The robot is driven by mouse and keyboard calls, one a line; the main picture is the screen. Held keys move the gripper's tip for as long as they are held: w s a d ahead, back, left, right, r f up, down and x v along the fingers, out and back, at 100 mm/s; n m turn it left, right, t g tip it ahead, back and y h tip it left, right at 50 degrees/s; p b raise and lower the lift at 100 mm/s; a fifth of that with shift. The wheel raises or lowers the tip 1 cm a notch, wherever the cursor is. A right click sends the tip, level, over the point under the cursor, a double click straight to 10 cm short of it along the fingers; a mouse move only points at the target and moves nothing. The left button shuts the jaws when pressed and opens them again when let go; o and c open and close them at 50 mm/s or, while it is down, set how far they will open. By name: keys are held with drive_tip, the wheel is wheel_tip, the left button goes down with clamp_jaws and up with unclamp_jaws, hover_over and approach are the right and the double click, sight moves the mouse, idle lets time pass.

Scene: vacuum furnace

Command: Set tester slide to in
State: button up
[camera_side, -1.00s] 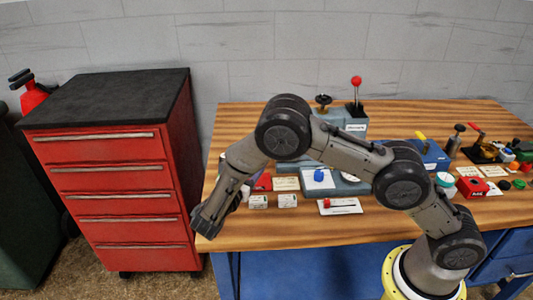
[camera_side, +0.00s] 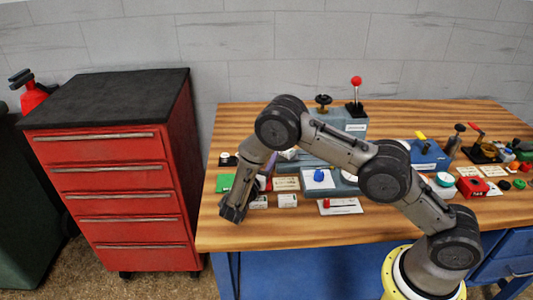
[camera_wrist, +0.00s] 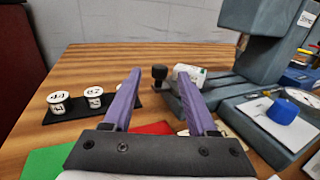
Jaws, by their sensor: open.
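A grey machine (camera_wrist: 250,50) with a labelled upper block stands at the right in the wrist view; its label is too small to read surely. At its left end a dark bar (camera_wrist: 182,97) carries a black knob (camera_wrist: 160,73), which may be the tester slide. A white plate (camera_side: 348,208) with a dark slot and a red knob (camera_side: 326,203) lies at the bench front in the side view. My gripper (camera_wrist: 159,74) is open and empty, its purple fingers appearing either side of the black knob, with the knob beyond them. In the side view my gripper (camera_side: 234,212) hangs over the bench's left front.
A green sheet (camera_wrist: 48,163) and a red sheet (camera_wrist: 153,128) lie below my gripper. A blue knob (camera_wrist: 283,110) sits on the right. A red cabinet (camera_side: 110,200) stands beside the bench.

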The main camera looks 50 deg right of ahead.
drive_tip(key=shift+x, duration=1.05)
clamp_jaws()
idle(0.7)
